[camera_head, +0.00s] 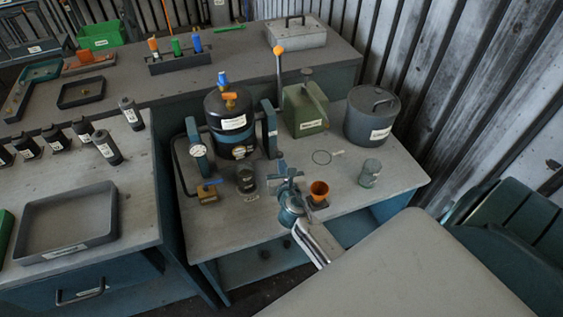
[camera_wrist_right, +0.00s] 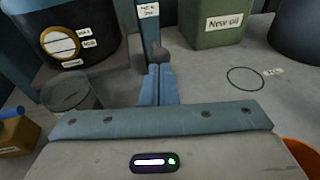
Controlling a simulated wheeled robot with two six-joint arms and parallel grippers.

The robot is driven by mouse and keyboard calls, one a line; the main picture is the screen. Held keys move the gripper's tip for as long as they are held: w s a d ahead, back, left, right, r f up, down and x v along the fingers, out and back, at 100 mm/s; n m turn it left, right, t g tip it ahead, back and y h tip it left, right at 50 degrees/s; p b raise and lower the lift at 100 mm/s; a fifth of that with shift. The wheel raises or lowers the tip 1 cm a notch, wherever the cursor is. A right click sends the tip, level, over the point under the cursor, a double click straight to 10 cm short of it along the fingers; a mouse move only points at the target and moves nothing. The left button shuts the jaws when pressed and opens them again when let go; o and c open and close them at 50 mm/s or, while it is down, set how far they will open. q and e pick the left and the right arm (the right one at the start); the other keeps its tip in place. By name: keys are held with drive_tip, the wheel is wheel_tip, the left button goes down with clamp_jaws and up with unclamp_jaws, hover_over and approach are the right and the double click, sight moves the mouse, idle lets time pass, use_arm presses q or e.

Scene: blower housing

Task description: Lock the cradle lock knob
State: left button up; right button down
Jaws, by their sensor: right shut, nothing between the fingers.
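The black tank (camera_head: 228,122) sits in a cradle between two blue posts; the right post (camera_head: 269,130) carries a small white label. In the right wrist view, a small dark rounded knob (camera_wrist_right: 159,52) shows below that post's label (camera_wrist_right: 148,10), probably the cradle lock knob. My right gripper (camera_head: 286,172) is in front of the right post. Its blue fingers (camera_wrist_right: 158,75) are shut and empty, with their tips right at the knob in the picture. I cannot tell whether they touch it, nor which way the knob is turned. My left gripper is not in view.
A green oil can (camera_head: 305,110) and grey lidded drum (camera_head: 372,117) stand behind and to the right. An orange funnel cup (camera_head: 319,190) is close right of the gripper. A dark cup (camera_head: 246,180) and a brass block with blue handle (camera_head: 208,193) stand left.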

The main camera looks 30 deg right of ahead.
sight(278, 155)
drive_tip(key=shift+x, duration=0.9)
drive_tip(key=shift+w+d+r, duration=0.1)
drive_tip(key=shift+w+d, duration=0.05)
drive_tip(key=shift+w, duration=0.55)
drive_tip(key=shift+w+d+r, duration=0.1)
drive_tip(key=shift+w+d, duration=0.1)
drive_tip(key=shift+w, duration=0.5)
